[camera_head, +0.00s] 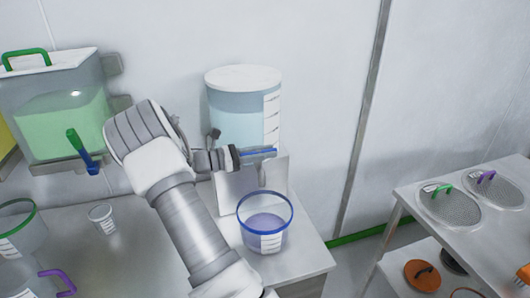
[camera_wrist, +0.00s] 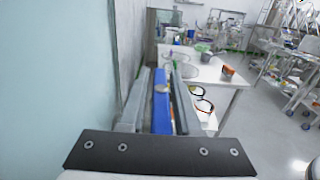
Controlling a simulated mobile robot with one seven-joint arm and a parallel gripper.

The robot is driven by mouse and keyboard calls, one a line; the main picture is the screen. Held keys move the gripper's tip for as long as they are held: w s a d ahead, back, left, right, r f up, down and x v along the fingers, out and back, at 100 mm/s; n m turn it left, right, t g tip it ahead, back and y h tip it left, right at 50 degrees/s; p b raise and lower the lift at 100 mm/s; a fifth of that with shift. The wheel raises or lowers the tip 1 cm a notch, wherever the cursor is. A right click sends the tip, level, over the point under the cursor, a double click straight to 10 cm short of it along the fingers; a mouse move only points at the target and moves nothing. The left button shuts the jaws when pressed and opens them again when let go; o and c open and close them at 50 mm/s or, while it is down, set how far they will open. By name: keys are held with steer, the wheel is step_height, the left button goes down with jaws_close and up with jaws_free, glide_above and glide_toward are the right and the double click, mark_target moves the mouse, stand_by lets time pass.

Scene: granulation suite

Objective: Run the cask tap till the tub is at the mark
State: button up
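The cask (camera_head: 228,115), a clear cylinder of pale blue liquid with a white lid and a scale strip, stands on a grey stand. Its blue tap lever (camera_head: 260,153) lies roughly level at the front. My gripper (camera_head: 240,156) is at the lever. In the wrist view the blue lever (camera_wrist: 161,100) runs between my two grey fingers (camera_wrist: 161,82); whether they press on it I cannot tell. The tub (camera_head: 246,238), clear with a blue rim, stands below and holds bluish-purple liquid. A white marked label is on its front; the exact level against the mark is unclear. No stream is visible.
A small cup (camera_head: 102,218) and green- and purple-handled containers stand on the left bench. A separate table (camera_head: 408,198) with round mesh sieves is at the right, across a floor gap.

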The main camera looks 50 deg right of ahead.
steer(key=b+v, duration=0.1)
steer(key=v, duration=1.6)
steer(key=shift+a, duration=0.25)
steer(key=s+a+r+m+t+y, duration=0.4)
steer(key=s+a+m+t+y, duration=0.2)
steer(key=s+a, duration=0.5)
steer(key=s+a+r+m+t+y, duration=0.4)
steer(key=s+a+m+t+y, duration=0.2)
steer(key=s+a, duration=0.5)
steer(key=s+t+y, duration=0.2)
steer(key=s+y, duration=0.1)
steer(key=shift+r+t+y, duration=0.3)
steer(key=shift+s+d, duration=0.1)
steer(key=shift+d, duration=0.05)
